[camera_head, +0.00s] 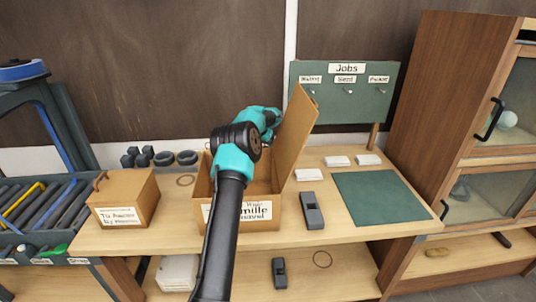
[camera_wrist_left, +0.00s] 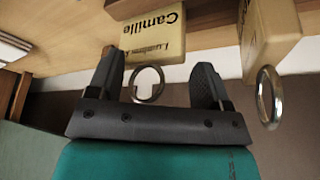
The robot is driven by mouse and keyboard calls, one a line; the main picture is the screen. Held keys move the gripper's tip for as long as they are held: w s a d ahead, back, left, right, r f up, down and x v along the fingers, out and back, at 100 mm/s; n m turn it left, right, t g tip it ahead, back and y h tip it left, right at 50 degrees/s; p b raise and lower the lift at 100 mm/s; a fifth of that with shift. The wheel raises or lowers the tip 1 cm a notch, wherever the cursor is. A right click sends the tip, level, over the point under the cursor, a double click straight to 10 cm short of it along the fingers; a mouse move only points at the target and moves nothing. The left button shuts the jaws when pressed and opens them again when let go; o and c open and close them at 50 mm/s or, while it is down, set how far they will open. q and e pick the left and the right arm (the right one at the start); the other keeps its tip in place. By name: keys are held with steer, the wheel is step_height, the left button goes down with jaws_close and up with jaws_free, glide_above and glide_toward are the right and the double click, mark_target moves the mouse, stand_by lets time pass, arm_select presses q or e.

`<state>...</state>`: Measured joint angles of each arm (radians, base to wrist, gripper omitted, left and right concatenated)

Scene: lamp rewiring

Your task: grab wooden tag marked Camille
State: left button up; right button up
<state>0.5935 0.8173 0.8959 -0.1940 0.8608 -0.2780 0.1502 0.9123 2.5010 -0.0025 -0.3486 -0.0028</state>
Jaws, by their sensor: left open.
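The wooden tag marked Camille (camera_wrist_left: 150,40) shows upside down at the top of the left wrist view. Its metal ring (camera_wrist_left: 147,84) hangs between the two fingers of my left gripper (camera_wrist_left: 158,68). The fingers are open, one on each side of the ring, and not closed on it. A second wooden tag (camera_wrist_left: 268,35) with its own ring is to the right, outside the fingers. In the head view my left gripper (camera_head: 265,115) is above the open cardboard box, by its raised flap; its fingertips and the tags cannot be made out there. My right gripper is not in view.
The open box (camera_head: 265,211) has a label reading Camille. A closed box (camera_head: 140,195) stands to its left. A grey tool (camera_head: 311,211) and green mat (camera_head: 380,197) lie to the right. Behind is the Jobs board (camera_head: 344,105) with hooks; a cabinet (camera_head: 440,110) stands right.

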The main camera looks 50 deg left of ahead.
arm_select(q)
steer(key=shift+c, duration=0.4)
steer(key=c, duration=0.9)
step_height(320, 180, up, 10)
steer(key=shift+r, duration=0.1)
stand_by(0.5)
